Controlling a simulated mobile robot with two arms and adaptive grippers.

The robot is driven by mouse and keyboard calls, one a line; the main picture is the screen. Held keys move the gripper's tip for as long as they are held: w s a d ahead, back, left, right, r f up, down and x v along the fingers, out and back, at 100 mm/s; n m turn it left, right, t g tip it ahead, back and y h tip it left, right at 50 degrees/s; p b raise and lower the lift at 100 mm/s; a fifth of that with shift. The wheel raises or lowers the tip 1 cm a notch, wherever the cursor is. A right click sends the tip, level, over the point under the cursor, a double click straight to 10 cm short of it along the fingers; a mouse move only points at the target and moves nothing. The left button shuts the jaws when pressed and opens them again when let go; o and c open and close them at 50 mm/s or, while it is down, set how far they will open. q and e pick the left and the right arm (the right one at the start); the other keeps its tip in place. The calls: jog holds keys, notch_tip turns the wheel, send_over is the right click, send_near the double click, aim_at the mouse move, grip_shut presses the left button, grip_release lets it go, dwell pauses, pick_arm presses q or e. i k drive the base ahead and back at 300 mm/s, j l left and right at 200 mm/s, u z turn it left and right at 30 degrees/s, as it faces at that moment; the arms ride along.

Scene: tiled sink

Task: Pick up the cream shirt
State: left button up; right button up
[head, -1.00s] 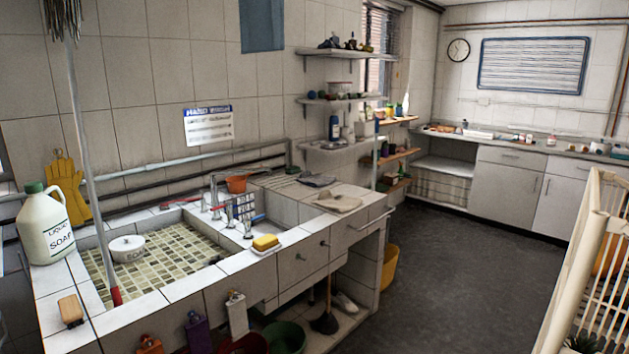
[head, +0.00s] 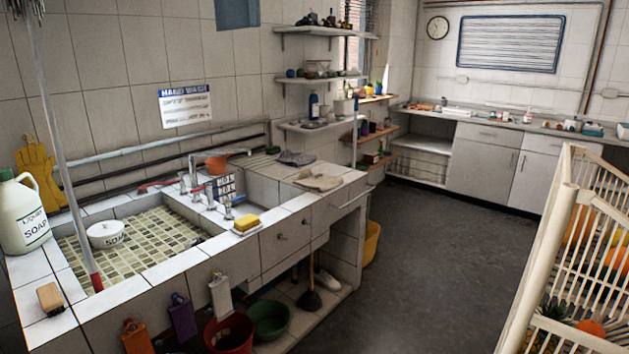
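A cream folded cloth (head: 321,181), which looks like the cream shirt, lies on the tiled counter (head: 300,200) at the right end of the sink, near the counter's right edge. A darker grey cloth (head: 296,158) lies just behind it. Neither of my grippers is in view, and nothing touches the cream cloth.
The tiled basin (head: 150,235) holds a soap bowl (head: 107,234). A yellow sponge (head: 246,223) sits on the front ledge. A cream slatted rack with fruit (head: 548,260) stands at the right. The dark floor (head: 430,240) between counter and rack is clear.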

aim_at(320, 182)
jog(key=i+l, duration=0.15)
jog(key=i, duration=0.3)
jog(key=i+l, duration=0.15)
jog(key=i, duration=0.3)
jog(key=i+l, duration=0.15)
jog(key=i, duration=0.25)
jog(key=i+l, duration=0.15)
jog(key=i, duration=0.3)
